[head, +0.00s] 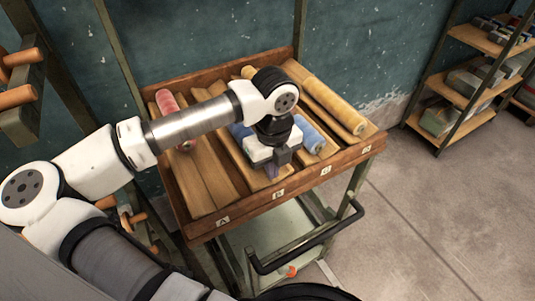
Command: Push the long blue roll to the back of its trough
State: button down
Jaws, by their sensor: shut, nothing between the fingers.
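Two blue pieces show on the slatted wooden rack, on either side of my wrist. One blue roll (309,134) lies right of my gripper, apparently in the trough labelled C. Another blue piece (239,131) shows left of my wrist, apparently in the trough labelled B (250,179). My wrist covers parts of both, so I cannot tell which is the longer. My gripper (272,172) points down over the front part of trough B, shut and empty. Whether its tips touch anything is hidden.
A red roll (167,103) lies at the left, and a long yellow roll (333,103) at the right. Another yellow end (249,72) shows behind my wrist. The rack has a raised wooden rim (300,187). A black handle (310,245) juts out in front. Shelves (474,85) stand right.

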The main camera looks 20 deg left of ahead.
jog(key=shift+w+a+r+p, duration=0.1)
jog(key=shift+w+a+p, duration=0.2)
jog(key=shift+w+a, duration=0.35)
jog(key=shift+a, duration=0.25)
